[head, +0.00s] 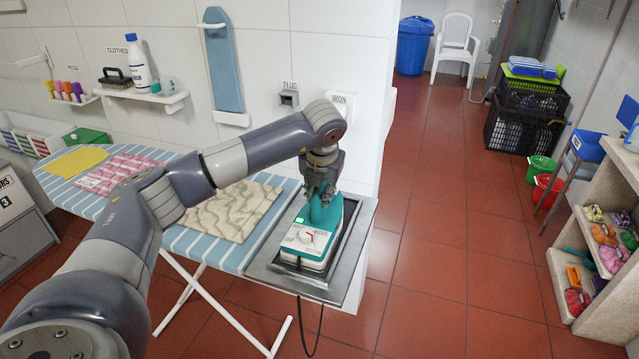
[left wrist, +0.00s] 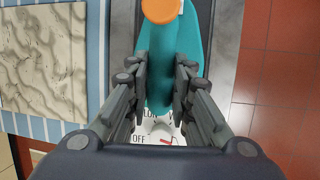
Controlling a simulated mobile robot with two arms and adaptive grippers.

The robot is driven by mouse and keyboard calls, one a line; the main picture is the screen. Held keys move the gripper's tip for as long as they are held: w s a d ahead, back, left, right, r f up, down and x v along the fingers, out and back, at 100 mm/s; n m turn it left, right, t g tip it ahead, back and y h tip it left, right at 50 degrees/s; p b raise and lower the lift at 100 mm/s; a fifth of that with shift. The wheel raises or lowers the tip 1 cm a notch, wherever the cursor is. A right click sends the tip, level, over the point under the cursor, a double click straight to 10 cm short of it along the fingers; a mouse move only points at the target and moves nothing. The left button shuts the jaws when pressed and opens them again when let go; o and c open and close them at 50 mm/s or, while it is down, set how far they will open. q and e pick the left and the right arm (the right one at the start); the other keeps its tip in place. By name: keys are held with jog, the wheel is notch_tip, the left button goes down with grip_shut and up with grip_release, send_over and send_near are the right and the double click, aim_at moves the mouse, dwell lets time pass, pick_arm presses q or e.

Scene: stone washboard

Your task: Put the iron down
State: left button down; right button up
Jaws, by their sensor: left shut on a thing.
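The teal and white iron (head: 316,242) is at the metal iron rest (head: 330,290) at the right end of the ironing board (head: 180,242). It appears to sit flat within the rest's rim; I cannot tell whether it fully touches. My left gripper (head: 321,190) reaches down from above and is shut on the iron's handle. A dark cord hangs below the rest. My right gripper is not seen.
A beige patterned cloth (head: 228,210), a pink checked cloth (head: 125,173) and a yellow cloth (head: 73,162) lie on the board. A wall socket (head: 288,98) is behind the rest.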

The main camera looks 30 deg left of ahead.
pick_arm(q)
jog(key=c, duration=1.4)
grip_release()
jog(key=shift+s, duration=0.15)
jog(key=shift+d+r, duration=0.15)
jog(key=shift+r, duration=0.4)
jog(key=b+v, duration=0.1)
jog(key=v, duration=1)
jog(key=shift+b, duration=0.3)
